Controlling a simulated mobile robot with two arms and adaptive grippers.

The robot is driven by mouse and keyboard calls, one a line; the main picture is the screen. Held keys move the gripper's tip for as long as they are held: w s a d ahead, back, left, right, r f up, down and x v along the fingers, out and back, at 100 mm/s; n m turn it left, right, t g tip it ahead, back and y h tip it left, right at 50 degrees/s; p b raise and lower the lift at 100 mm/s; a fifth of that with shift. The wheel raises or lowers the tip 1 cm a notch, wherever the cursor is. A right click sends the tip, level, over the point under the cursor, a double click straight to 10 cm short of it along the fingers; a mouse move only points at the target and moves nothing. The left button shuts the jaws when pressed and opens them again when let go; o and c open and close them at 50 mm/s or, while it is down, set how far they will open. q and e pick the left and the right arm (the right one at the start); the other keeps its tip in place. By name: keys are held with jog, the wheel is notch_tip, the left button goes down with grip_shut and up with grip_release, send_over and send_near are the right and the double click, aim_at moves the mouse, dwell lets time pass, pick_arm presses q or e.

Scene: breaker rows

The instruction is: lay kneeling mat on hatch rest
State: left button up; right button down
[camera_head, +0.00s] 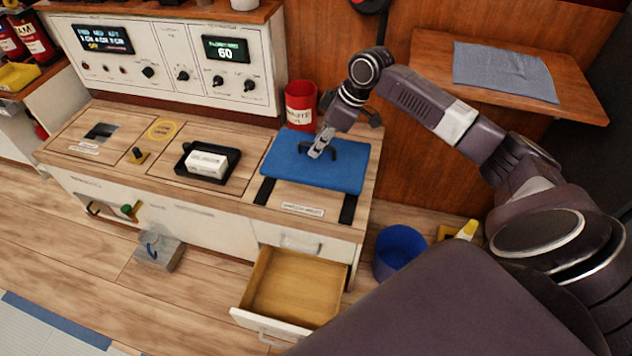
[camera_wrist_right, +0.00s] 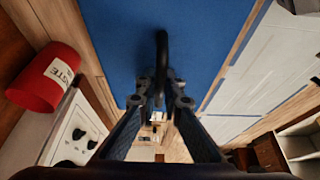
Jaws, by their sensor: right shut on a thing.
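The blue kneeling mat (camera_head: 300,170) is at the right end of the wooden counter, flat or nearly so. It covers the back part of a panel with two black strips (camera_head: 348,208), which looks like the hatch rest. A label too small to read is in front of the mat. I cannot tell whether the mat touches the strips. My right gripper (camera_head: 318,150) is shut on the mat's black handle. In the right wrist view the handle (camera_wrist_right: 161,60) stands between the fingertips, with the mat (camera_wrist_right: 115,30) behind it. My left gripper is not in view.
A red waste bin (camera_head: 300,105) stands just behind the mat. A black tray with a white block (camera_head: 207,163) is to its left. An open drawer (camera_head: 295,288) juts out below the counter. A blue bucket (camera_head: 400,250) stands on the floor. A wall shelf holds a grey-blue cloth (camera_head: 505,70).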

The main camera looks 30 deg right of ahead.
notch_tip(320, 180, down, 12)
jog(key=shift+f+b, duration=0.15)
jog(key=shift+b, duration=1.1)
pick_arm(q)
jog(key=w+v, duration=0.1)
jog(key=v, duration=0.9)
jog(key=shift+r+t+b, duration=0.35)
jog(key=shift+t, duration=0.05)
pick_arm(e)
jog(key=shift+f, duration=1.45)
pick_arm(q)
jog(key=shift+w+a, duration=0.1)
pick_arm(e)
jog(key=shift+f, duration=0.15)
jog(key=c, duration=2.1)
grip_release()
